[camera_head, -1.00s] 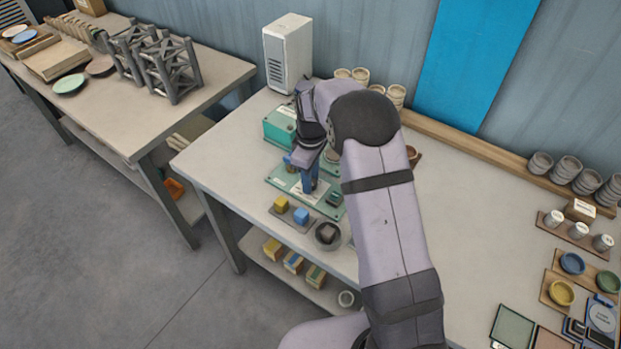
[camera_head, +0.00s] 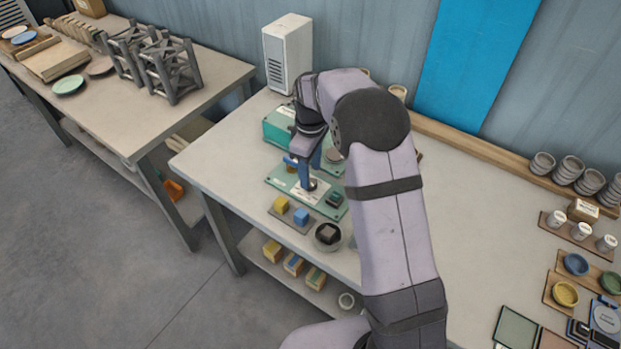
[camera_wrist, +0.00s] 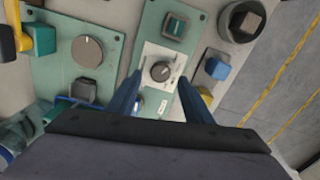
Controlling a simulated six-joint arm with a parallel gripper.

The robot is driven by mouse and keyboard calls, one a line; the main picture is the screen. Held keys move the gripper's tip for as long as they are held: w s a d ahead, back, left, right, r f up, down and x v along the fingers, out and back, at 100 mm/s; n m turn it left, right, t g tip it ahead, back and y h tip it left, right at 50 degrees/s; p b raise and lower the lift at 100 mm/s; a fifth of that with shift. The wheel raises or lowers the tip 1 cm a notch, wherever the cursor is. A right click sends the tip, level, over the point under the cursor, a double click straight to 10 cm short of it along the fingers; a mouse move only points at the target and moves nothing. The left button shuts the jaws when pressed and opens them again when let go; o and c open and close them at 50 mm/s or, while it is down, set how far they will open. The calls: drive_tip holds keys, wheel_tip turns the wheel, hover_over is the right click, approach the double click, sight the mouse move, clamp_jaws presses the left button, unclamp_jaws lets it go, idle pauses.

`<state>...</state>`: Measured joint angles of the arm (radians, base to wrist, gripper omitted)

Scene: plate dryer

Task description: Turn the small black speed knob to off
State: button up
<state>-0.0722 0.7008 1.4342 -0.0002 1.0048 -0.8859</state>
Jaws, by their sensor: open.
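The small black speed knob (camera_wrist: 160,71) sits on a white label plate (camera_wrist: 151,53) on a green panel in the wrist view. A light pointer mark shows on its top, but its exact setting is too small to read. My gripper (camera_wrist: 160,77) is open and empty, with one blue finger on each side of the knob and visible gaps between. In the head view my gripper (camera_head: 306,183) is over the green panel (camera_head: 281,180); a dark spot by the fingertips looks like the knob. I cannot tell the fingertips' height above the plate.
A larger grey knob (camera_wrist: 87,51) is on the neighbouring green panel. A green button (camera_wrist: 175,25) shares the small knob's panel. A blue cube (camera_wrist: 216,68), a yellow cube (camera_wrist: 206,97) and a bowl (camera_wrist: 229,22) with a dark cube stand close by. The table's right side has free room.

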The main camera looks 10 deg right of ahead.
sight(311, 183)
drive_tip(key=shift+r+b, duration=0.35)
drive_tip(key=shift+r, duration=1.45)
drive_tip(key=shift+s, duration=0.15)
drive_tip(key=s+d+f+m, duration=0.1)
drive_tip(key=s+m, duration=0.4)
drive_tip(key=s, duration=0.8)
drive_tip(key=s+d+f+m, duration=0.1)
drive_tip(key=s+m, duration=0.5)
drive_tip(key=s, duration=0.8)
drive_tip(key=shift+d+f, duration=0.25)
drive_tip(key=shift+d, duration=0.55)
